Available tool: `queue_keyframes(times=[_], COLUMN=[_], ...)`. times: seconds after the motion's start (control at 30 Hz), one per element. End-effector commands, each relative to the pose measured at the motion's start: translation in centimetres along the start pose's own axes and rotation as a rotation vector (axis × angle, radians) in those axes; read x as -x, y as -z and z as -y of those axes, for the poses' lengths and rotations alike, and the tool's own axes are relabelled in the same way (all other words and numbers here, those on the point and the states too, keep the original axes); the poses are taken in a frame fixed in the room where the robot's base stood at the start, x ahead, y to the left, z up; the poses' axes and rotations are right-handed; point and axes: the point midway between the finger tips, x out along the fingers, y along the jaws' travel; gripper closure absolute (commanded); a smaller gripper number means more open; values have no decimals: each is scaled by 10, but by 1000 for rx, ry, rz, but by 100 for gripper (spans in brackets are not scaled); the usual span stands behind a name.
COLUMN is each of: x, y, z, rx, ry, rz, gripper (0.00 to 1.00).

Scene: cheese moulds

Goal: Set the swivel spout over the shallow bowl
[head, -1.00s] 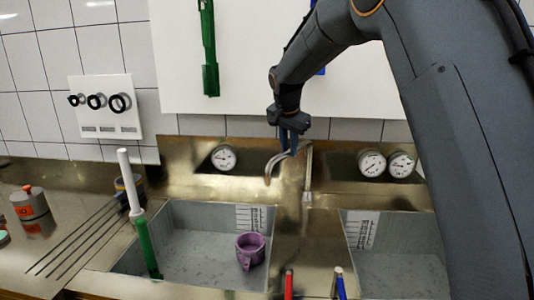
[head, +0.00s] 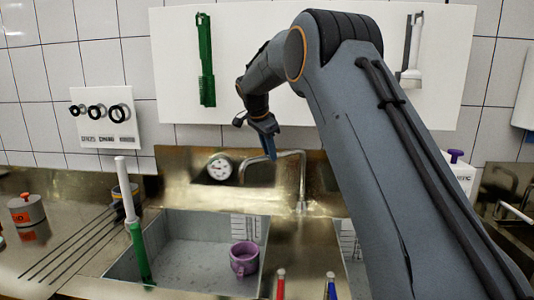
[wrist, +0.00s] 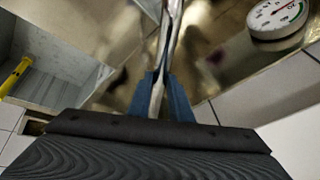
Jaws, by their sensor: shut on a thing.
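The swivel spout (head: 292,154) is a bent chrome tube rising from the ledge behind the sink, its arm reaching left and its tip bent down. My gripper (head: 271,150) has its blue fingers shut on the spout's horizontal arm. In the wrist view the tube (wrist: 171,30) runs between the two fingers (wrist: 160,85). The left sink bowl (head: 190,262) is grey, with a depth scale on its back wall. The right bowl (head: 347,228) is mostly hidden behind my arm. I cannot tell which bowl is shallower. The spout's tip is toward the left bowl's back edge.
A purple mug (head: 244,260) stands in the left bowl. A green and white upright tool (head: 138,245) is at that bowl's left edge. Red (head: 281,285) and blue (head: 331,287) handles stand at the front. A dial gauge (head: 220,168) is on the backsplash.

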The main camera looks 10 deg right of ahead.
Motion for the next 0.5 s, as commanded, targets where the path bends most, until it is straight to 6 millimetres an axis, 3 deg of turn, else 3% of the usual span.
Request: queue_keyframes(times=[0.1, 0.13, 0.23, 0.5], x=[0, 0, 0, 1], y=[1, 1, 1, -1], z=[0, 0, 0, 1], rx=[0, 0, 1, 3], ry=[1, 1, 1, 1], rz=[-1, -1, -1, 0], gripper=[100, 80, 63, 63])
